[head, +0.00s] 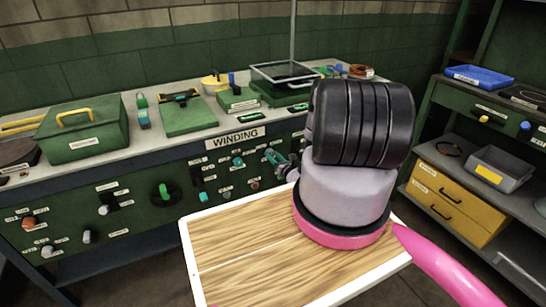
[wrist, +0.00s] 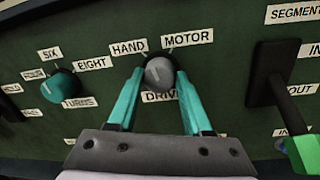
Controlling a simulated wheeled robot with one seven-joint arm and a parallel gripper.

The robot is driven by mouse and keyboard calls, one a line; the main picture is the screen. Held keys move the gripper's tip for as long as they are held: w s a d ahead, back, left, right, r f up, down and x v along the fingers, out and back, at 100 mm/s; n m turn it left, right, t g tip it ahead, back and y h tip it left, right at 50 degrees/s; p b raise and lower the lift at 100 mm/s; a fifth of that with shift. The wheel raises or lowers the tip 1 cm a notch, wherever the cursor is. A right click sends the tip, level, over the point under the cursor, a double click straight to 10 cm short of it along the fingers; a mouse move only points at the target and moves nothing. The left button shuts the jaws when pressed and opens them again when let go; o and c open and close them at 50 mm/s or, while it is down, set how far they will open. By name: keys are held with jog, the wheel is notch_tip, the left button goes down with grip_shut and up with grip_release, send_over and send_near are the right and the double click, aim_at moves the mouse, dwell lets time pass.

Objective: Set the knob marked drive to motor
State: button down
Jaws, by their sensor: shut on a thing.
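The drive knob (wrist: 159,72) is a round grey knob on the green panel in the wrist view. The DRIVE label (wrist: 161,97) is below it, the HAND label (wrist: 128,48) at its upper left and the MOTOR label (wrist: 188,38) at its upper right. My gripper (wrist: 160,78) has its two teal fingers on either side of the knob and is shut on it. I cannot tell for certain which label the knob points at. In the head view my gripper (head: 276,160) is at the front panel of the winding bench, and the knob is hidden there.
Left of the drive knob is a teal knob (wrist: 62,86) with SIX and EIGHT labels. To the right, a black lever (wrist: 268,75) stands out near the gripper, with a green handle (wrist: 303,153) below. The bench top (head: 150,125) holds boxes and trays.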

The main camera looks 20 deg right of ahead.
jog(key=m, duration=1)
jog(key=shift+f+t+h, duration=0.15)
jog(key=shift+t+h, duration=0.15)
dwell(0.4)
jog(key=shift+c, duration=1.6)
grip_release()
jog(key=shift+s, duration=0.1)
jog(key=s, duration=1)
jog(key=shift+s+d+f, duration=0.3)
jog(key=shift+s+f, duration=0.05)
jog(key=shift+f, duration=0.05)
